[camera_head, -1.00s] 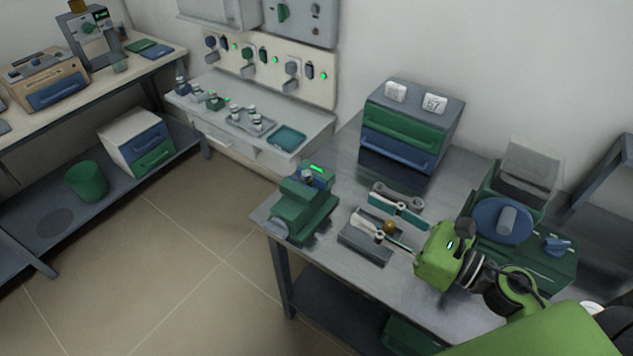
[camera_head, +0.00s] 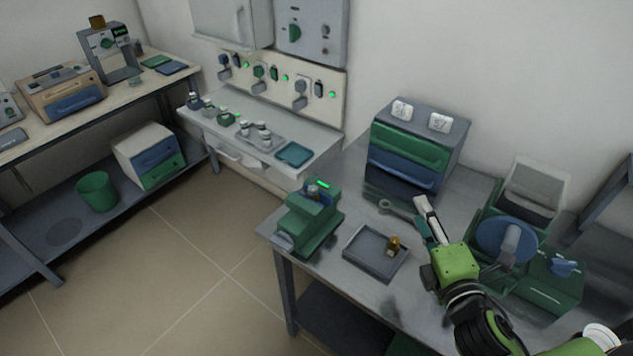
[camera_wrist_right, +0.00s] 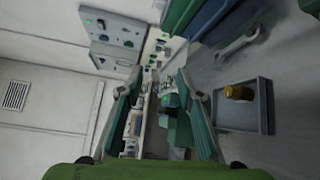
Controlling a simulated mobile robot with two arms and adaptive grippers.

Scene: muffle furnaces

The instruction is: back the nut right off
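A small brass piece (camera_head: 393,244), apparently the nut, lies in the right part of a grey tray (camera_head: 360,262) on the near bench. In the right wrist view the brass piece (camera_wrist_right: 238,92) also lies in the tray (camera_wrist_right: 243,121). My right gripper (camera_head: 424,213) is above the bench, right of the tray and apart from it. In the right wrist view its fingers (camera_wrist_right: 160,82) stand wide apart with nothing between them. A green vise-like device (camera_head: 306,222) with a lit green strip stands left of the tray. A grey wrench (camera_head: 394,207) lies behind the tray. My left gripper is not in view.
A drawer unit (camera_head: 414,147) with green and blue drawers stands at the back of the bench. A green machine with a blue disc (camera_head: 503,243) stands right of my gripper. A wall shelf (camera_head: 262,148) with small bottles and a teal tray (camera_head: 294,153) is further left.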

